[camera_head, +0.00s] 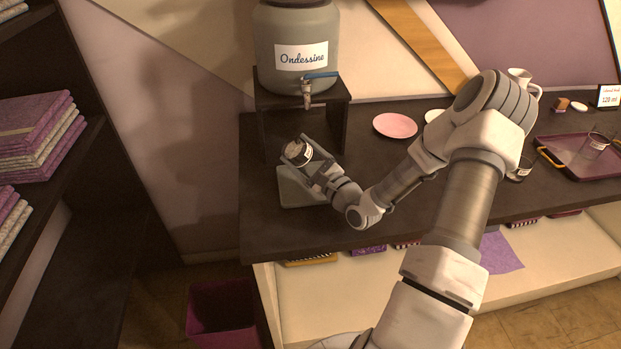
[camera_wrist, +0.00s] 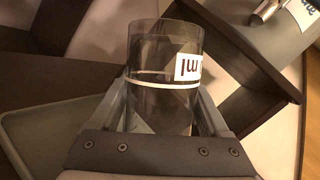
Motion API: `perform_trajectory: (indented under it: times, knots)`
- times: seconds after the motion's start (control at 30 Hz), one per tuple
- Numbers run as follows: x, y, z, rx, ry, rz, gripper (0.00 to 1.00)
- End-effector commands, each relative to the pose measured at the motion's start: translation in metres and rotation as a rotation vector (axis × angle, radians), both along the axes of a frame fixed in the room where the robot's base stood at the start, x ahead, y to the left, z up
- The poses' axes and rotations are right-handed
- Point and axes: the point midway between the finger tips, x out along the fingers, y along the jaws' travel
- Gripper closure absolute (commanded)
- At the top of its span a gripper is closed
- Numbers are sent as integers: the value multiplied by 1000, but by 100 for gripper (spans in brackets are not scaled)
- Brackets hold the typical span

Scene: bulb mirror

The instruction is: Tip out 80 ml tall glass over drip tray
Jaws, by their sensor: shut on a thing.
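My gripper (camera_head: 316,171) is shut on a clear tall glass (camera_head: 297,152) above the drip tray (camera_head: 289,196), below the dispenser tap. The glass looks tilted, with its mouth toward the upper left. In the wrist view the glass (camera_wrist: 165,60) stands between the fingers of my gripper (camera_wrist: 164,108). It has a white ring line and a white label of which only "ml" reads. I cannot tell how much liquid is in it. The flat grey drip tray also shows at the left of the wrist view (camera_wrist: 35,140).
A grey dispenser (camera_head: 296,35) labelled "Ondessine" stands on a dark stand (camera_head: 334,110) behind the gripper, its tap (camera_head: 307,98) above. A pink plate (camera_head: 395,125) lies to the right. A purple tray (camera_head: 580,165) with a glass is far right. A purple bin (camera_head: 222,310) is on the floor.

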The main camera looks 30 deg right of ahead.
Motion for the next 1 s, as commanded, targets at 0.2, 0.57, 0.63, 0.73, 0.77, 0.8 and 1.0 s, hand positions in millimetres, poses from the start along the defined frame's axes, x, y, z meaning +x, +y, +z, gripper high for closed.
perform_trajectory:
  times: [0.2,0.57,0.63,0.73,0.77,0.8,1.0]
  knots:
    - [0,1,0,-9,-1,1,91]
    - [1,13,-4,-189,12,6,91]
    - [2,18,-6,-285,19,5,91]
    - [1,19,-6,-328,26,2,91]
    - [2,19,-5,-328,25,1,91]
    - [1,19,-5,-331,26,1,91]
    - [2,22,-9,-403,31,1,91]
